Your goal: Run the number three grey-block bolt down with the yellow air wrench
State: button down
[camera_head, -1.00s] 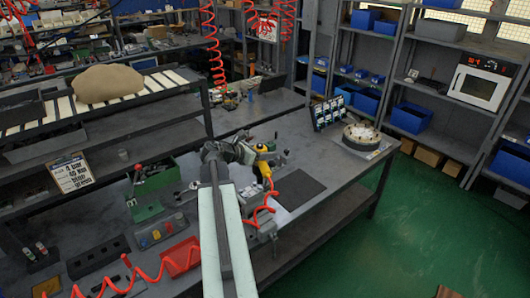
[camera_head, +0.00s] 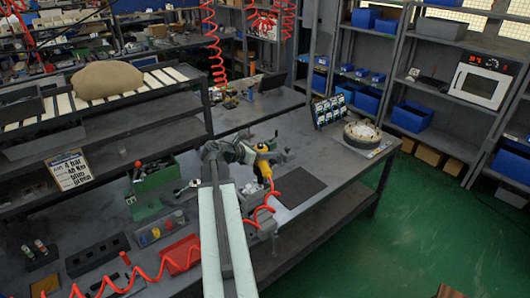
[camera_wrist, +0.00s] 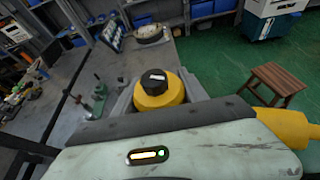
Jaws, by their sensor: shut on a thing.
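The yellow air wrench (camera_head: 265,169) is held in my gripper (camera_head: 252,152) over the bench; a red coiled hose runs from it. In the wrist view the yellow wrench body (camera_wrist: 160,95) with its dark round end stands between the jaws, and part of its yellow handle (camera_wrist: 285,124) shows at the right. I cannot make out the number three bolt or whether the wrench touches one.
A green block (camera_head: 155,178), a red tray (camera_head: 182,253) and a dark block (camera_head: 98,256) are on the left of the bench. A dark mat (camera_head: 299,187) lies right of the wrench. A round flanged part (camera_head: 362,134) stands at the far right. A stool (camera_wrist: 273,84) is on the floor.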

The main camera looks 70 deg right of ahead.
jog(key=shift+f+b, duration=1)
jog(key=shift+b, duration=0.05)
dwell(1.4)
jog(key=shift+r, duration=0.1)
dwell(0.4)
jog(key=shift+r+p, duration=0.5)
jog(key=shift+p, duration=0.1)
jog(key=shift+r, duration=0.1)
notch_tip(320, 180, up, 6)
jog(key=p, duration=0.6)
jog(key=shift+f, duration=0.25)
